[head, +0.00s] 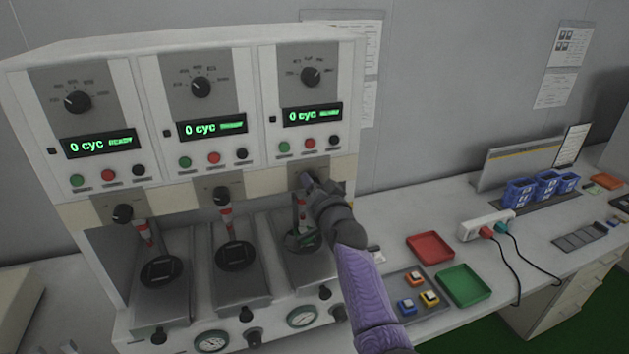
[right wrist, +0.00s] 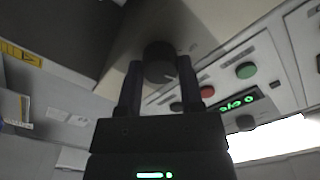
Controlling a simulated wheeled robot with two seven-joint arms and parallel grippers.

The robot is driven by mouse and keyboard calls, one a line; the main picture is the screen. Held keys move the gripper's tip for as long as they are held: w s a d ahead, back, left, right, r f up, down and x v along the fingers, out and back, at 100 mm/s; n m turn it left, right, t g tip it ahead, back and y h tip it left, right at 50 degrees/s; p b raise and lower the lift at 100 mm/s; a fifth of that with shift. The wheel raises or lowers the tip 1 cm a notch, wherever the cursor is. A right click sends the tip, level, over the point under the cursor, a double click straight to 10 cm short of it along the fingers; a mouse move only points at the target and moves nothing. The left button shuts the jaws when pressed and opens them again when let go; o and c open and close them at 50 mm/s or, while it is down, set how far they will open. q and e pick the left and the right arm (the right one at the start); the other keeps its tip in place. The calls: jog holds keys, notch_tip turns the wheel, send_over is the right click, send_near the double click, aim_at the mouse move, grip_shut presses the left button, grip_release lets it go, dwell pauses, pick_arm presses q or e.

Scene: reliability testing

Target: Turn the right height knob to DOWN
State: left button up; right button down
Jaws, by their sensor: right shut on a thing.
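The right height knob (right wrist: 160,60) is black and round. It sits on the beige strip below the right-hand panel of the white test machine (head: 190,60). In the right wrist view my right gripper (right wrist: 158,78) has one finger on each side of the knob and is shut on it. In the head view my right gripper (head: 311,184) reaches the strip at the right-hand station and mostly hides the knob. The knob's pointer and its DOWN marking cannot be made out. My left gripper is not in view.
The other two height knobs, left (head: 122,213) and middle (head: 221,196), stand on the same strip. Green and red buttons are above. On the bench to the right are a red tray (head: 431,248), a green tray (head: 464,286), a power strip (head: 487,224) and blue bins (head: 545,184).

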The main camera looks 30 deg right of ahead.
jog(key=shift+m+p, duration=1.1)
jog(key=shift+m, duration=7)
jog(key=shift+c, duration=1.2)
grip_release()
jog(key=shift+s, duration=0.1)
